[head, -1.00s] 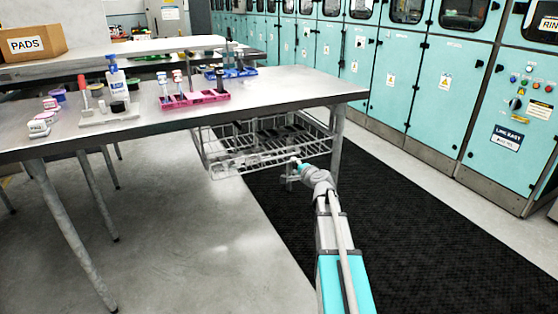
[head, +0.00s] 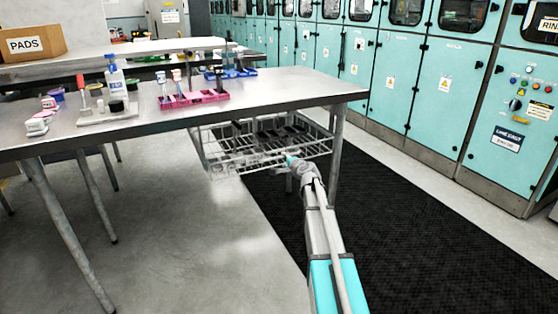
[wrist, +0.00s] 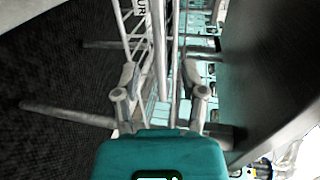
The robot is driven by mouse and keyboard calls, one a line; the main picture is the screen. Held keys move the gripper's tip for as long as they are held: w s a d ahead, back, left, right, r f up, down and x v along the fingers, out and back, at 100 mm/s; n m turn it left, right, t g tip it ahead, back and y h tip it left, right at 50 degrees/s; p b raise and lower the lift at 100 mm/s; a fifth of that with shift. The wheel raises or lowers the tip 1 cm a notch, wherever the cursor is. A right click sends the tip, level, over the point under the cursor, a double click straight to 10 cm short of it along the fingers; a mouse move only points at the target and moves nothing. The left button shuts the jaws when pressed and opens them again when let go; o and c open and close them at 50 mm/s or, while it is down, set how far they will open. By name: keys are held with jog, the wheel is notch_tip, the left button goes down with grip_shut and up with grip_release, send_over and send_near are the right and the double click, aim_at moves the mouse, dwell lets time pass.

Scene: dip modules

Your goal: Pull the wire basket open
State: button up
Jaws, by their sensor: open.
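The wire basket (head: 230,163) hangs under the near steel table, partly shaded by the tabletop. Its wire front faces out from under the table edge. My gripper (head: 289,159) is at the basket's front, right of its middle, below the table edge. In the wrist view my gripper (wrist: 160,75) is open, with one finger on each side of the basket's wires (wrist: 157,35). The wires run between the fingers. I cannot tell whether either finger touches them.
The steel table (head: 270,95) overhangs the basket; its leg (head: 336,150) stands to the right. A black mat (head: 420,235) and clear floor lie in front. Teal cabinets (head: 400,80) line the back.

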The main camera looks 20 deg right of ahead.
aim_at(280, 157)
jog(key=shift+b+x, duration=0.45)
jog(key=shift+x, duration=2.25)
grip_shut()
jog(key=shift+a, duration=0.1)
